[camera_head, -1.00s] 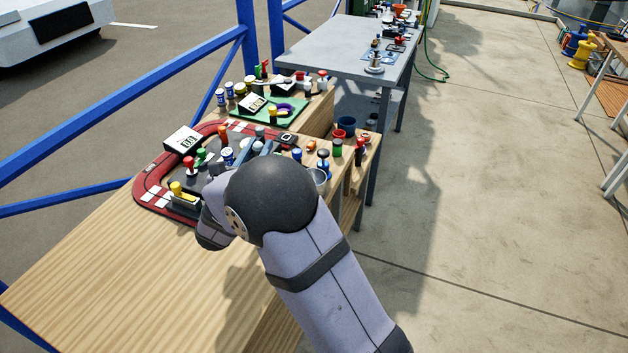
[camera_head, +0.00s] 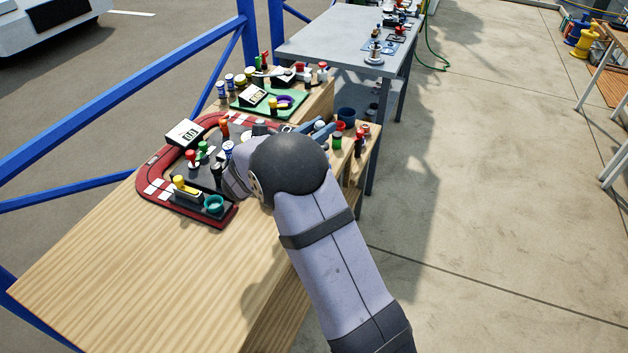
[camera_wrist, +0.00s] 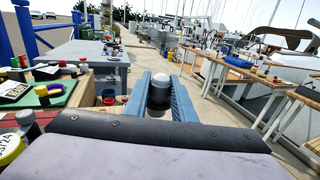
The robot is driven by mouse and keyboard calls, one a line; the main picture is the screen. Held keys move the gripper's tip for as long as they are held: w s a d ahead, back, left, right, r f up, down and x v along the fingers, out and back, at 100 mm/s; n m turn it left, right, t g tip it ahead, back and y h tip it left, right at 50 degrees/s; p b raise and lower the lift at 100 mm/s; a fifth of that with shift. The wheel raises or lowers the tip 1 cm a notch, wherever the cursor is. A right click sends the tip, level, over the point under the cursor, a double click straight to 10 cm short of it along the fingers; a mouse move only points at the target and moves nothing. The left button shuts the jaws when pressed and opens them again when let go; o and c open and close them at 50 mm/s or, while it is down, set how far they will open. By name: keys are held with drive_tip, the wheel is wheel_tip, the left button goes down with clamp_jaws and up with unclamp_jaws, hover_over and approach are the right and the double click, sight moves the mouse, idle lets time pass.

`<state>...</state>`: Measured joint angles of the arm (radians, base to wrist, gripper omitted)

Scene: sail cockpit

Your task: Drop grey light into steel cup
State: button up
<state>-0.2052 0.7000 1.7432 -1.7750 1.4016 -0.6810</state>
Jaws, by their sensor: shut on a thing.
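My gripper (camera_wrist: 160,100) is shut on the grey light (camera_wrist: 158,90), a pale rounded piece with a dark band, between its two blue fingers. In the head view the gripper (camera_head: 314,128) is near the right edge of the wooden table, with the light (camera_head: 319,126) showing small between the fingers. The light is held up, apart from the table top. I cannot make out the steel cup in either current view; my wrist covers the table part where a pale cup showed earlier.
The near wooden table top (camera_head: 130,265) is clear.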

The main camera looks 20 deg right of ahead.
drive_tip(key=shift+f+b, duration=1.9)
drive_tip(key=shift+f, duration=0.85)
drive_tip(key=o, duration=1.1)
drive_tip(key=shift+o, duration=0.2)
drive_tip(key=shift+a, duration=0.1)
drive_tip(key=b+v, duration=0.1)
drive_tip(key=v, duration=0.6)
drive_tip(key=shift+b, duration=0.3)
drive_tip(key=shift+s, duration=0.1)
